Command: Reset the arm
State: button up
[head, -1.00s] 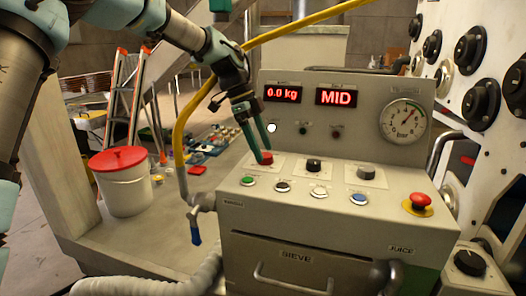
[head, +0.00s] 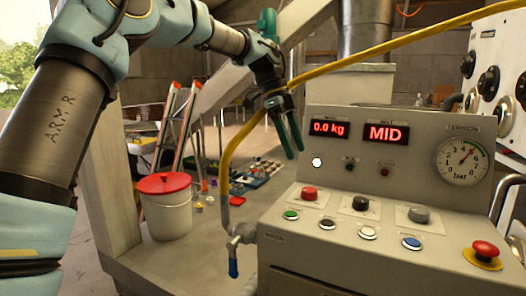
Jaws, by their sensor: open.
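My arm (head: 58,130) reaches in from the upper left of the head view. My gripper (head: 288,140) hangs with its two teal fingers apart and empty. It is above and left of the red knob (head: 309,194) on the press panel, clear of the panel and just left of the display housing. The fingers point down. The yellow hose (head: 240,145) passes close behind or beside the gripper; I cannot tell whether they touch.
The displays read 0.0 kg and MID. A red-lidded white bucket (head: 166,215) stands left.

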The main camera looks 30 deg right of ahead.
jog(key=w+a+f+n+t, duration=0.1)
jog(key=w+a+f+n, duration=0.25)
jog(key=a, duration=0.35)
jog(key=w+a+f+n+t+y, duration=0.1)
jog(key=w+a+f+n, duration=0.1)
jog(key=a+f+n, duration=0.45)
jog(key=w+a+f+n+t, duration=0.1)
jog(key=w+a+n+t, duration=0.15)
jog(key=a, duration=0.65)
jog(key=s+a+f+n, duration=0.2)
jog(key=a+n, duration=0.3)
jog(key=a, duration=0.3)
jog(key=s+a+f+n, duration=0.3)
jog(key=a+n, duration=0.2)
jog(key=a, duration=0.3)
jog(key=s+a+f+n+t+y, duration=0.1)
jog(key=s+a+f+n, duration=0.1)
jog(key=a+n, duration=0.4)
jog(key=s+a, duration=0.1)
jog(key=a, duration=0.1)
jog(key=shift+a+f, duration=0.25)
jog(key=shift+a, duration=0.05)
